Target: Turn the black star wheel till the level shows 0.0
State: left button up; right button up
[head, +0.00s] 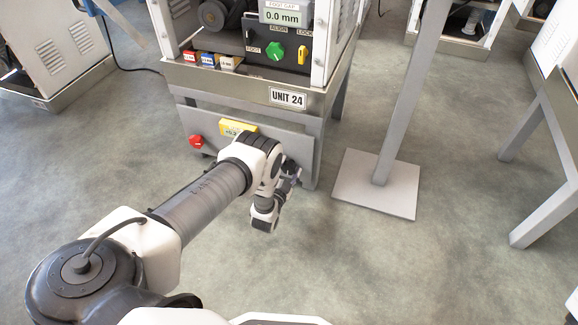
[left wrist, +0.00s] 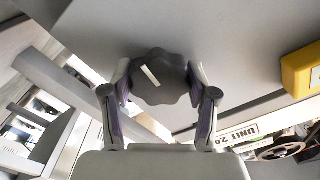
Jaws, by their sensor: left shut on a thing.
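The black star wheel (left wrist: 160,78), with a white mark on its face, sits on the grey lower panel (head: 185,120) of Unit 24. In the head view the wheel (head: 290,166) is mostly behind my left gripper (head: 291,180). In the left wrist view my left gripper (left wrist: 158,105) has one finger on each side of the wheel and is shut on it. The yellow level (head: 238,127) is on the same panel, partly covered by my arm; its reading is too small to tell surely. It also shows in the left wrist view (left wrist: 301,70). My right gripper is not in view.
A red knob (head: 196,141) is at the panel's left. Above are a green knob (head: 275,53), a yellow lock lever (head: 302,55) and a foot gap display (head: 283,16) reading 0.0 mm. A grey post on a base plate (head: 378,184) stands to the right.

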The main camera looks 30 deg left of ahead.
pick_arm(q)
jog(key=shift+m, duration=1.3)
jog(key=shift+p, duration=0.3)
jog(key=o, duration=1.1)
jog(key=shift+o, duration=0.2)
jog(key=v, duration=1.2)
